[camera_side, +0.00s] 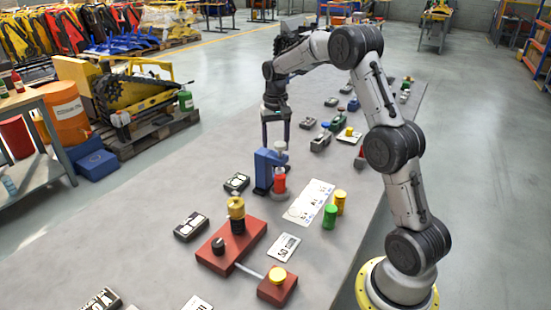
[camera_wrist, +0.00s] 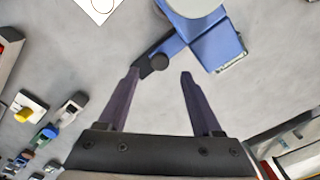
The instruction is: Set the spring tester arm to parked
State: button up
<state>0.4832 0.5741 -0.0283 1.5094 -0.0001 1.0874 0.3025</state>
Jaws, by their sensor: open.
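A blue upright device (camera_side: 264,170), which looks like the spring tester, stands on the grey bench with a red cylinder at its right side. The wrist view shows its blue body (camera_wrist: 215,45), a pale round top and a blue arm (camera_wrist: 172,45) ending in a black knob (camera_wrist: 159,62). My gripper (camera_side: 276,143) points down just above the device in the side view. The arm's marked positions are not readable.
A red base (camera_side: 215,262) with a yellow-black cylinder and a rod to a small red block (camera_side: 278,288) stands in front. Several small carriers stand behind.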

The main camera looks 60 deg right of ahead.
jog(key=shift+f, duration=2.65)
grip_shut()
jog(key=shift+r, duration=0.1)
